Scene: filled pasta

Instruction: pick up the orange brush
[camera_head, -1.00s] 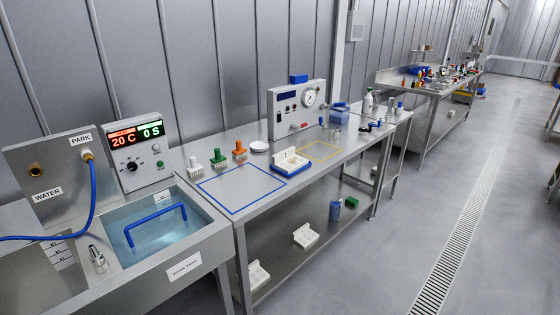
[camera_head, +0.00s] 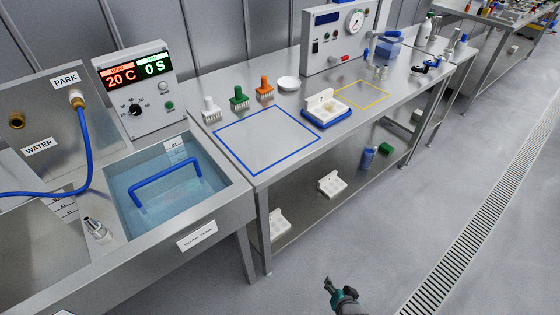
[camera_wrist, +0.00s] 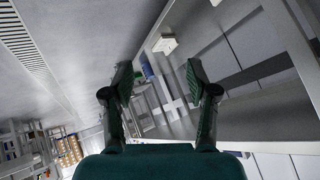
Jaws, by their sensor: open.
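The orange brush (camera_head: 264,88) stands upright, bristles down, near the back of the steel table. My gripper (camera_head: 331,283) shows low in the head view, over the floor in front of the table and well apart from the brush. In the wrist view my gripper (camera_wrist: 157,80) has its two fingers wide apart with nothing between them. The orange brush is not visible in the wrist view.
A blue-outlined square (camera_head: 266,141) on the table is empty. A gauge box (camera_head: 336,38) stands behind. At left is a water basin (camera_head: 160,184) with a blue handle.

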